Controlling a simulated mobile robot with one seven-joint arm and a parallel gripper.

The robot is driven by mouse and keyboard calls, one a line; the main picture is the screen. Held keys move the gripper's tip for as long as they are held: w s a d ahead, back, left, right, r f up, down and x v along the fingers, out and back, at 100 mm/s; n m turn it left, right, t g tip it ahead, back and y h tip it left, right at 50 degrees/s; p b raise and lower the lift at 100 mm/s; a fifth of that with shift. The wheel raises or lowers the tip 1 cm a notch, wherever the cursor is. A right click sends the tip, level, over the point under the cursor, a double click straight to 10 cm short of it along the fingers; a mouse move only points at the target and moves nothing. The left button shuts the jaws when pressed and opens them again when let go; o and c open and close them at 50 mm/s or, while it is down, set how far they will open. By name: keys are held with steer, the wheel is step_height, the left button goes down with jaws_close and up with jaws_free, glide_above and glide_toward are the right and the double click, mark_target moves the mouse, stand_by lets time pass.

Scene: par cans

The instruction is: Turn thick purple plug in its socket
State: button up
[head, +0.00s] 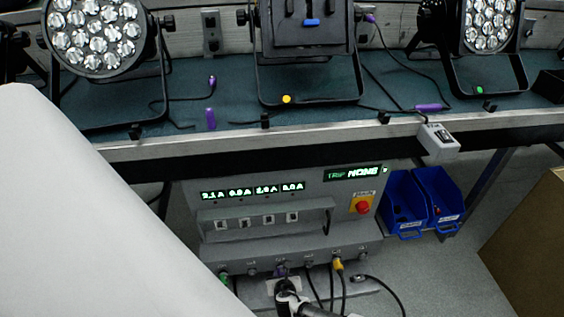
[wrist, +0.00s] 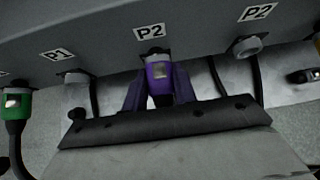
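The thick purple plug (wrist: 158,78) sits upright in the socket under a P2 label, on the underside of the grey box's front edge. My gripper (wrist: 159,90) reaches it from below, one dark finger on each side, both seeming to touch its sides. The plug fills the space between the fingers. In the head view the purple plug (head: 281,271) is a small patch at the box's lower edge, with my gripper (head: 285,285) just below, partly covering it. The plug's lower end and cable are hidden by my gripper.
A green plug (wrist: 15,103) sits to the left and an empty-looking grey socket (wrist: 245,47) to the right. A yellow plug (head: 337,264) and black cables hang close to the right. The grey power box (head: 290,215) stands under the bench; blue bins (head: 405,205) are at its right.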

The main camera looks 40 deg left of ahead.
steer(key=o, duration=0.5)
steer(key=p+v, duration=0.4)
steer(key=v, duration=0.9)
steer(key=shift+s+d+r, duration=0.2)
steer(key=shift+r, duration=0.05)
steer(key=shift+r, duration=0.1)
